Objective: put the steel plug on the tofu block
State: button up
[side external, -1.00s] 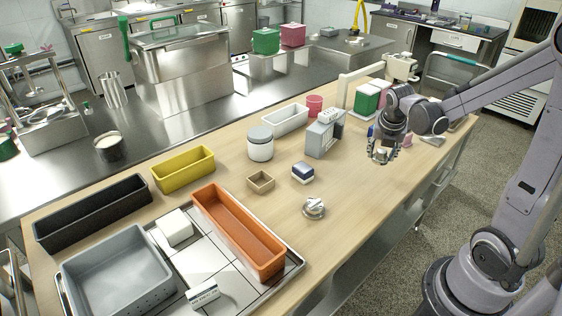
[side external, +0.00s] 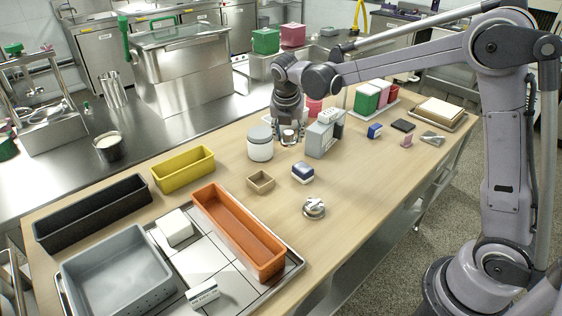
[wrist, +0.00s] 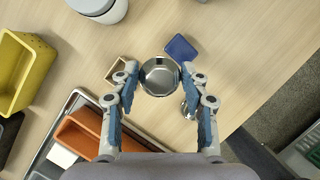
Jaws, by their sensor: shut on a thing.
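The steel plug (wrist: 160,76) is a round, shiny metal piece with a shallow hollow, held between the fingertips of my gripper (wrist: 160,82). In the side view my gripper (side external: 288,138) is above the wooden table, beside the white-and-grey jar, and the plug is small between its fingers. The tofu block (side external: 174,227) is a plain white block on the steel tray, between the grey bin and the orange trough. It also shows partly in the wrist view (wrist: 62,155), well to the lower left of the plug.
An orange trough (side external: 238,231), grey bin (side external: 116,280) and yellow trough (side external: 184,168) surround the tray's block.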

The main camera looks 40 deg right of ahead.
jog(key=w+a, duration=0.4)
jog(key=a, duration=0.8)
jog(key=n, duration=0.1)
send_over(174, 218)
jog(key=s, duration=0.1)
jog(key=shift+t, duration=0.3)
notch_tip(174, 218, down, 5)
jog(key=shift+a+f, duration=0.3)
jog(key=shift+a, duration=0.15)
jog(key=shift+f, duration=2)
jog(key=shift+f, duration=0.15)
jog(key=o, duration=1.2)
